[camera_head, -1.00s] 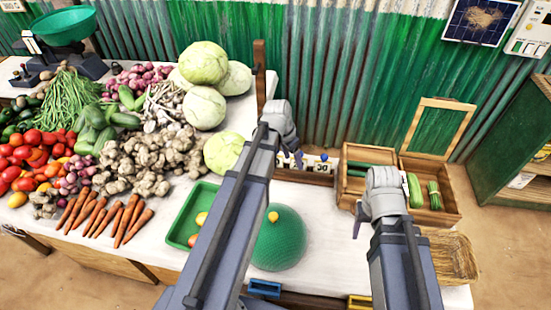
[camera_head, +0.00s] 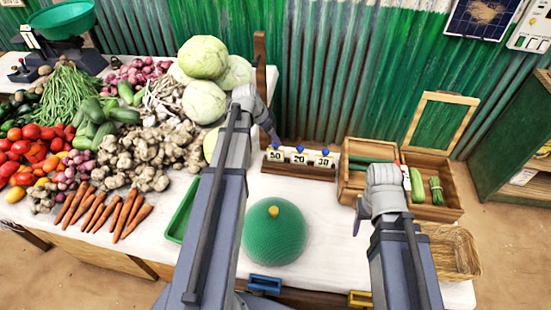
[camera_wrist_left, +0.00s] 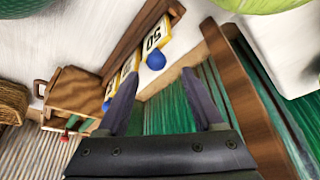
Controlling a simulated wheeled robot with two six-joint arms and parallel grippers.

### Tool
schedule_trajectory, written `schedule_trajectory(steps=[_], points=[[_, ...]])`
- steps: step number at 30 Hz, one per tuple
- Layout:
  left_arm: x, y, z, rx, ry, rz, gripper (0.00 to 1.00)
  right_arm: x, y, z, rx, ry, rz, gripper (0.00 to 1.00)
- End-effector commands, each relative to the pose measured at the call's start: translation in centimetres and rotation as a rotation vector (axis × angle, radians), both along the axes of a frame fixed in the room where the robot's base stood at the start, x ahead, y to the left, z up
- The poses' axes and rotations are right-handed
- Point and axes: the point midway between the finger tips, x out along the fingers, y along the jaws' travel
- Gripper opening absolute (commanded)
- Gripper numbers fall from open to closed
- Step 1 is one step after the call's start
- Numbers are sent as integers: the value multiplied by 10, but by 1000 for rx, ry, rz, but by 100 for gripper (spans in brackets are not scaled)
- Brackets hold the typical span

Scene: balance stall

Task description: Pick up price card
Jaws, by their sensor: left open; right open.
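Price cards stand in a brown wooden rack (camera_head: 300,170) at the back of the white table. They read 50 (camera_head: 277,156), 20 (camera_head: 299,158) and 30 (camera_head: 322,160), each with a blue knob on top. My left gripper (camera_head: 273,134) is open and empty, just behind and left of the 50 card in the head view. In the left wrist view the 50 card (camera_wrist_left: 154,38) lies beyond the open left fingers (camera_wrist_left: 164,105), apart from them. My right gripper (camera_head: 360,212) is open near the wooden crate; its fingers are partly hidden by its hand.
A wooden crate (camera_head: 358,150) and a wicker basket (camera_head: 452,255) are at right. Cabbages (camera_head: 204,102) and a wooden post (camera_head: 259,70) are near my left gripper.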

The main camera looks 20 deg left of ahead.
Motion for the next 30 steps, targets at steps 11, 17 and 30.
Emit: schedule_trajectory(steps=[11,17,30], points=[[2,-5,-25,0,0,0,68,0,0,-25,0,0,0,61],[9,-10,-48,0,0,-1,68,0,0,-48,0,0,0,61],[10,-11,-49,0,0,0,55,0,0,-49,0,0,0,61]])
